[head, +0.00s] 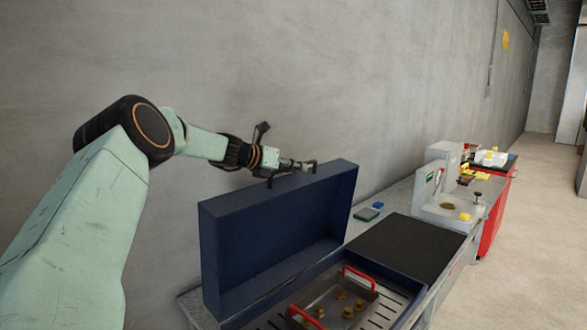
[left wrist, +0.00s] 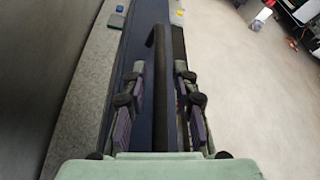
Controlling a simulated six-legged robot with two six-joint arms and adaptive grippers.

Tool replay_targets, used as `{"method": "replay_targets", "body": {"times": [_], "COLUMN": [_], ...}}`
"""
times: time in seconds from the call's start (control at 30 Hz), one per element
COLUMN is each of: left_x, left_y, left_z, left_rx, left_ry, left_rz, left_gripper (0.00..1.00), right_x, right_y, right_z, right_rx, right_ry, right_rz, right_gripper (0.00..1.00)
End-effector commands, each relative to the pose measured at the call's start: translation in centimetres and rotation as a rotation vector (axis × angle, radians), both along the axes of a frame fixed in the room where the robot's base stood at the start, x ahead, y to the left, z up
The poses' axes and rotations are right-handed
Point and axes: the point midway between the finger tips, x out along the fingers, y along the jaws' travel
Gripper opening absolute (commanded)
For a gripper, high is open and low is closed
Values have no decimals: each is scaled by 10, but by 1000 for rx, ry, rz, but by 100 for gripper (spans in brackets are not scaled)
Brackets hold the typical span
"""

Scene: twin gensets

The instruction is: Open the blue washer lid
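The blue washer lid (head: 275,235) stands raised, nearly upright, at the back of the washer, its hollow inside facing me. My left gripper (head: 291,170) is at the lid's top edge in the head view. In the left wrist view, a dark bar (left wrist: 161,85), apparently the lid's handle, runs between the fingers of my left gripper (left wrist: 158,105). Gaps show on both sides of the bar, so the gripper is open around it. Its contact with the lid cannot be told. My right gripper is not in view.
In the open washer is a metal tray (head: 333,305) with red handles and several brass parts. A black mat (head: 405,246) lies to the right, with small green (head: 366,214) and blue pieces behind. A grey machine (head: 450,207) stands farther along. A concrete wall is close behind the lid.

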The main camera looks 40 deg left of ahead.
Motion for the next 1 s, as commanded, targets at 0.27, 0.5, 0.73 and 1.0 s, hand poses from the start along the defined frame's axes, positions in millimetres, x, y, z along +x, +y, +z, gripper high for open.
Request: {"method": "replay_targets", "body": {"times": [0.27, 0.5, 0.73, 1.0], "left_x": [0, -9, -33, -59], "left_y": [1, 5, 9, 14], "left_z": [1, 6, 16, 26], "left_rx": [1, -2, -5, -3], "left_ry": [-1, -3, -6, -5], "left_rz": [0, 4, 2, 1], "left_gripper": [36, 36, 36, 36], "right_x": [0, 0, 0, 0], "right_y": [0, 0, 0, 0], "right_z": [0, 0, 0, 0], "right_rx": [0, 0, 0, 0], "right_ry": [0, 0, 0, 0], "right_rz": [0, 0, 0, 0], "right_gripper": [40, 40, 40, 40]}}
